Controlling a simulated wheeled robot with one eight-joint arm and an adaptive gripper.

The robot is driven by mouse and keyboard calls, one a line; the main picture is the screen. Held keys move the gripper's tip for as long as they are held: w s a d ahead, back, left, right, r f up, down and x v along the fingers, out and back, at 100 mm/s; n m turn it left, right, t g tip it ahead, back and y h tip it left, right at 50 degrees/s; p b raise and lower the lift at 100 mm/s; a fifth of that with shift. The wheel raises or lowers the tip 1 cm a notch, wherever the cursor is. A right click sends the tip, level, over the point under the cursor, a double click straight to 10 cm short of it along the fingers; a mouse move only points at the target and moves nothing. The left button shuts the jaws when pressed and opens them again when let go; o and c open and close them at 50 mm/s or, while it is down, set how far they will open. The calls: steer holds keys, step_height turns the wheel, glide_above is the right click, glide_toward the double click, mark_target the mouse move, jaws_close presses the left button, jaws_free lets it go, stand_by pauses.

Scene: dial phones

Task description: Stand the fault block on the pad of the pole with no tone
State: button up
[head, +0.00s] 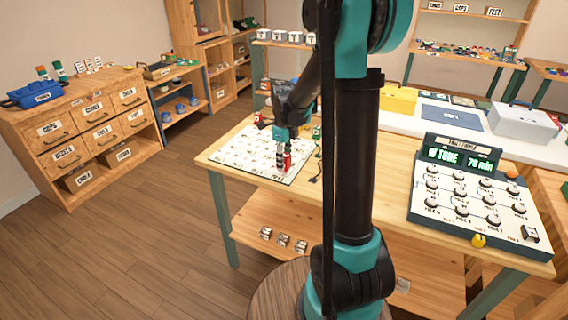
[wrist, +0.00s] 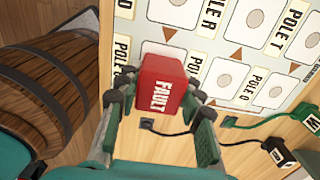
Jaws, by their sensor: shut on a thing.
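My gripper (head: 283,148) is shut on the red fault block (wrist: 163,85), which has FAULT in white on its side. In the head view the block (head: 287,161) is over the right part of the white pole board (head: 245,155). In the wrist view the board (wrist: 185,38) shows several pads with pole labels, such as POLE R and POLE T. The block hides what lies beneath it, and I cannot tell whether it touches the board. The dial console (head: 478,215) stands at the right, its green display reading roughly "W TONE" and "70 min".
Black and green leads with plugs (wrist: 278,150) lie beside the board. A wooden barrel (wrist: 55,90) stands on the floor by the table. Several small blocks (head: 283,240) sit on the lower shelf.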

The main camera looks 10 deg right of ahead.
steer(key=shift+f, duration=0.45)
steer(key=o, duration=1.2)
steer(key=shift+f, duration=0.1)
step_height(320, 180, up, 12)
steer(key=shift+s, duration=0.1)
steer(key=s+d+f+n, duration=0.1)
steer(key=s+f+n, duration=0.1)
steer(key=s+n, duration=0.2)
steer(key=s+f+n+t, duration=0.1)
steer(key=s+f+n, duration=0.1)
steer(key=s+n, duration=0.2)
steer(key=s+d+f+n+t, duration=0.1)
steer(key=s+f+n, duration=0.1)
steer(key=n, duration=0.3)
steer(key=shift+s+d+f+n, duration=0.15)
steer(key=shift+s+d+f, duration=0.05)
steer(key=shift+s, duration=0.25)
steer(key=shift+s+d+f+n, duration=0.15)
steer(key=shift+s, duration=0.3)
steer(key=s+f+n, duration=0.2)
steer(key=s+n, duration=0.1)
steer(key=n, duration=0.1)
steer(key=s+d+f+n+t, duration=0.1)
steer(key=s+f+n, duration=0.1)
steer(key=s+n, duration=0.1)
steer(key=s+f+n+t, duration=0.1)
steer(key=s+f+n, duration=0.1)
steer(key=s+n, duration=0.2)
steer(key=shift+d+f+n, duration=0.2)
steer(key=shift+f+n, duration=0.1)
